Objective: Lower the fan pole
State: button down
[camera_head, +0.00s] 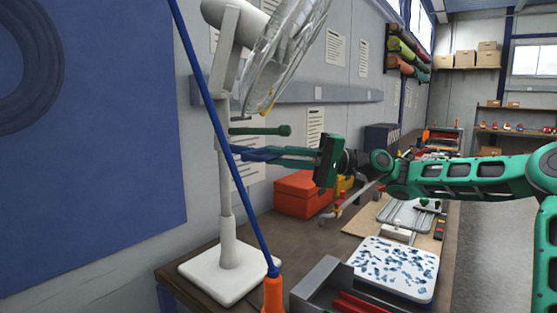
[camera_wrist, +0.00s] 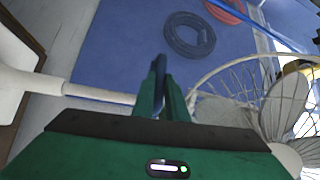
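The white standing fan has a slim upright pole (camera_head: 225,175) rising from a thicker lower tube and a square base (camera_head: 229,273). Its caged head (camera_head: 285,50) is tilted at the top. A green lever with a rounded end (camera_head: 285,130) sticks out sideways from the pole. My gripper (camera_head: 245,153) is just below this lever, its blue-tipped fingers close together and reaching to the pole. In the wrist view the pole (camera_wrist: 100,93) runs sideways up to the fingers (camera_wrist: 160,75), with the fan cage (camera_wrist: 240,75) at right. Contact with the pole or lever is unclear.
A slanting blue rod with an orange handle (camera_head: 273,293) stands in front of the pole. An orange toolbox (camera_head: 300,195), a speckled tray (camera_head: 395,268) and a grey bin (camera_head: 320,283) are on the bench. A wall is close behind the fan.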

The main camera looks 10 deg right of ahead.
notch_tip(320, 180, down, 18)
dwell(0.6)
jog(key=c, duration=1.8)
grip_release()
jog(key=shift+o, duration=0.2)
jog(key=d+f, duration=0.1)
jog(key=d, duration=0.9)
jog(key=shift+d+f, duration=0.3)
jog(key=shift+d, duration=0.05)
jog(key=shift+w, duration=0.1)
